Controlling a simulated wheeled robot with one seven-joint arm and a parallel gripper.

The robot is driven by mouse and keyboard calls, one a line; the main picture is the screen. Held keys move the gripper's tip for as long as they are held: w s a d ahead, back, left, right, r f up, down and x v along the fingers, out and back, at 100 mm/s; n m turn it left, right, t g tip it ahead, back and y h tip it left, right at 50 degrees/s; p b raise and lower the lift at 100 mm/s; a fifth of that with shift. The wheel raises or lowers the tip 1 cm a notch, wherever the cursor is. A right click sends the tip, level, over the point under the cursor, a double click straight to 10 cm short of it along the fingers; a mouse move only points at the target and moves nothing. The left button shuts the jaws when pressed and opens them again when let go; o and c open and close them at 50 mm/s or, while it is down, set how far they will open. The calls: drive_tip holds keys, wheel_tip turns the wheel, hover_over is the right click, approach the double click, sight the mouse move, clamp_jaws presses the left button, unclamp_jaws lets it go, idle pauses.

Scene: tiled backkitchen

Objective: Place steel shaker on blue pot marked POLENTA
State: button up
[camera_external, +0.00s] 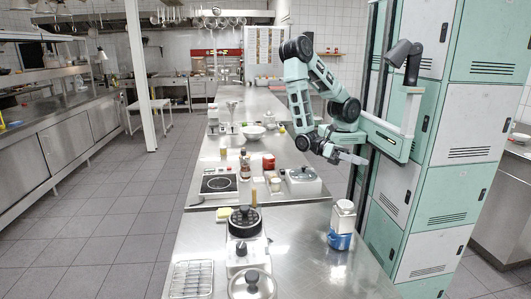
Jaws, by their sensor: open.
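The blue pot (340,241) stands on the steel counter at the right front; its marking is too small to read. The steel shaker (343,212), pale grey with a darker top, appears upright and resting on top of the blue pot. My gripper (358,159) is open, with nothing seen in it. It is above and behind the shaker, clear of it, near the counter's right edge. The gap between its fingers is hard to make out at this size.
A lidded white appliance (303,180) stands on the counter behind the shaker. Bare counter surrounds the blue pot. Lockers (404,190) stand at the right.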

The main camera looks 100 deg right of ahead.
drive_tip(key=s+d+r+n+h, duration=0.1)
drive_tip(key=s+d+n+h, duration=0.2)
drive_tip(key=d+n+h, duration=0.3)
drive_tip(key=w+d+r+n+t+h, duration=0.3)
drive_tip(key=w+d+n+t+h, duration=0.3)
drive_tip(key=w+d+t, duration=0.3)
drive_tip(key=d+n+t, duration=0.1)
drive_tip(key=d, duration=0.1)
drive_tip(key=shift+w+d+n+t, duration=0.3)
drive_tip(key=shift+d+t, duration=0.05)
drive_tip(key=shift+t, duration=0.05)
drive_tip(key=shift+f, duration=0.1)
